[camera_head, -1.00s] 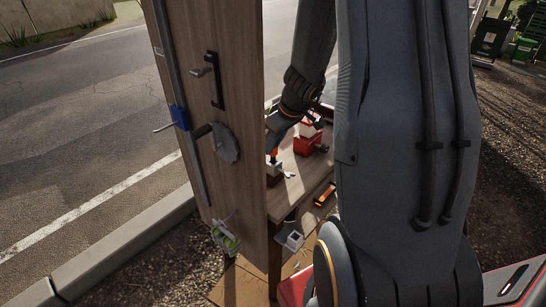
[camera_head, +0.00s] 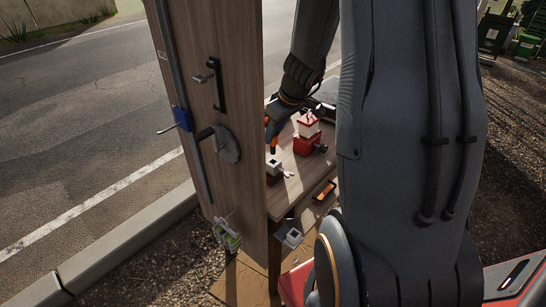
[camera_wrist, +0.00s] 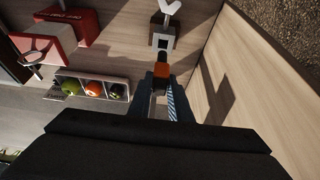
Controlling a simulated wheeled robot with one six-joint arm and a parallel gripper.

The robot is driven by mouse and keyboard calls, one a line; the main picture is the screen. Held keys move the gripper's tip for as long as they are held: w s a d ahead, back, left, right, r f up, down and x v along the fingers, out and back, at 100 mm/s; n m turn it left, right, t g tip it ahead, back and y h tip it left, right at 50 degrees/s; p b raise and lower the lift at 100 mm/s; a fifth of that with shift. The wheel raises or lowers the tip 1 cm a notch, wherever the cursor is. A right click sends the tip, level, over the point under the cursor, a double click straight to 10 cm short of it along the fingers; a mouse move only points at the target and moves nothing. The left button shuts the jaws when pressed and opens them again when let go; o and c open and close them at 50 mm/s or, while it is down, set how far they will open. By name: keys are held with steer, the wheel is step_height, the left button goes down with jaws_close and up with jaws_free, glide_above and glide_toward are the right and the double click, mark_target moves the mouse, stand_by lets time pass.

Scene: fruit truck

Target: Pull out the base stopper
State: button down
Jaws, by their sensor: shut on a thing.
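In the wrist view, my gripper (camera_wrist: 162,92) is shut on a small orange piece (camera_wrist: 161,70), which looks like the base stopper. Just past it is a small grey-white block with a dark square opening (camera_wrist: 163,43), probably the base. In the head view, the block (camera_head: 273,166) sits on the wooden table beside the upright panel. My gripper (camera_head: 273,142) is above it, partly hidden by the panel edge. Whether the orange piece still touches the block is too small to tell.
A red and white machine (camera_head: 307,138) with a side crank stands right of the block. A tall wooden panel (camera_head: 232,90) with handles rises close on the left. The wrist view shows a tray (camera_wrist: 108,98) of round fruit-like items and a wooden side wall (camera_wrist: 245,70).

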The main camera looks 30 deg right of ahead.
steer(key=shift+r+p, duration=0.95)
steer(key=shift+r, duration=0.55)
